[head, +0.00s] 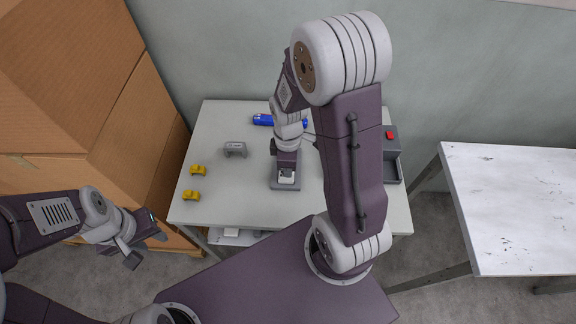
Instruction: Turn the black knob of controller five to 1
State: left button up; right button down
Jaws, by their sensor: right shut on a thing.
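A grey box-shaped unit (274,184), which looks like a controller, stands on the middle of the light table (225,208). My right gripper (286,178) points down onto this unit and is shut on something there. The gripper covers the spot, so the black knob, its setting and any number on the unit cannot be made out. My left gripper (147,248) is open and empty, off the table's front left corner.
Two yellow pieces (192,196) and a small grey bracket-like part (235,149) lie on the left of the table. A blue cylinder (263,119) lies at the back. A grey box with a red button (390,134) stands at the right. Cardboard boxes (140,125) rise at the left.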

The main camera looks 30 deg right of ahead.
dwell(0.3)
jog(key=c, duration=1.6)
grip_release()
jog(key=shift+o, duration=0.2)
